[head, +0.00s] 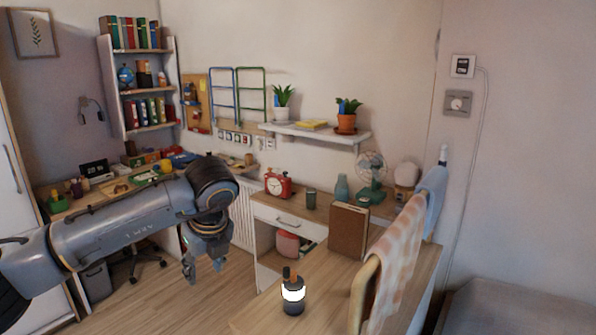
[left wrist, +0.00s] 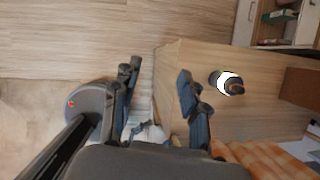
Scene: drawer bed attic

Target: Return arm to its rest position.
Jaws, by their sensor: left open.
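My left arm reaches in from the left in the head view. Its gripper (head: 203,270) hangs pointing down over the open floor, left of the wooden surface with the lamp. The left gripper also shows in the left wrist view (left wrist: 158,85), with its two fingers spread apart and nothing between them. Below it are the wood floor and the edge of the wooden surface (left wrist: 180,60). My right gripper is not in either view.
A checked cloth (head: 393,258) hangs over a rail at right. The wood floor (head: 150,305) is clear.

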